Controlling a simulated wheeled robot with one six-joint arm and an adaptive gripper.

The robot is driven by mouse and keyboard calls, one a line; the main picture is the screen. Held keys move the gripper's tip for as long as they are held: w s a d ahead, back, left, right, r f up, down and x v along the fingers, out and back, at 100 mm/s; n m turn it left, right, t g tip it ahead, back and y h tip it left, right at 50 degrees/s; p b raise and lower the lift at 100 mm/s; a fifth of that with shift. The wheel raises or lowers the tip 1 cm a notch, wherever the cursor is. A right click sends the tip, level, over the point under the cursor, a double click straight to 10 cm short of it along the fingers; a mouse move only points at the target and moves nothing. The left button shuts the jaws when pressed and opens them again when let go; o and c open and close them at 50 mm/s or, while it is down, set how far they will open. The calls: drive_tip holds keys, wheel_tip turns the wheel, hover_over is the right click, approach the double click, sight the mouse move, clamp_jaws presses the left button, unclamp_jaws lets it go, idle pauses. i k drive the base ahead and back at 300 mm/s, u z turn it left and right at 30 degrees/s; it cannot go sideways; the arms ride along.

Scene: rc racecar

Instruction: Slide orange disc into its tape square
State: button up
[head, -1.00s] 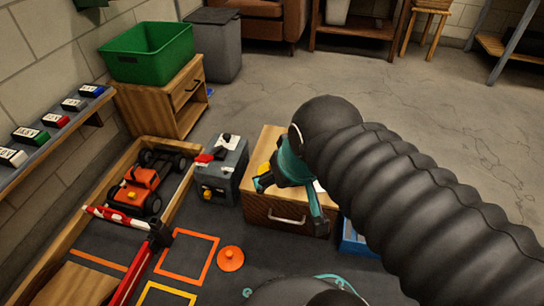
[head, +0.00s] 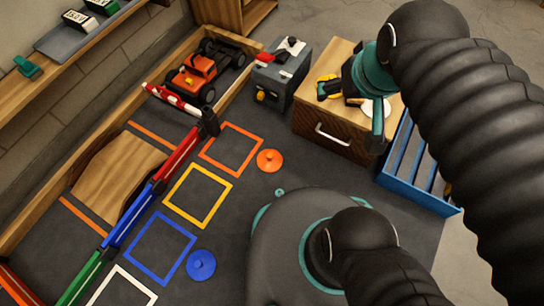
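The orange disc (head: 270,161) lies flat on the dark mat, with a small knob on top. It is just to the right of the orange tape square (head: 231,149) and outside it. The square is empty. My gripper (head: 348,112) is above the wooden drawer cabinet (head: 333,140), up and to the right of the disc and well apart from it. Its two dark-and-teal fingers look spread, with no disc between them. My arm hides part of the cabinet top.
A yellow square (head: 197,195), a blue square (head: 160,247) and a blue disc (head: 201,265) lie nearer. A coloured barrier (head: 150,200) runs along the left. A grey toolbox (head: 281,75) and a blue slatted tray (head: 415,165) stand beside the cabinet. An orange racecar (head: 195,78) sits behind.

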sight(267, 161)
drive_tip(key=u, duration=1.4)
drive_tip(key=k, duration=0.5)
drive_tip(key=z, duration=0.75)
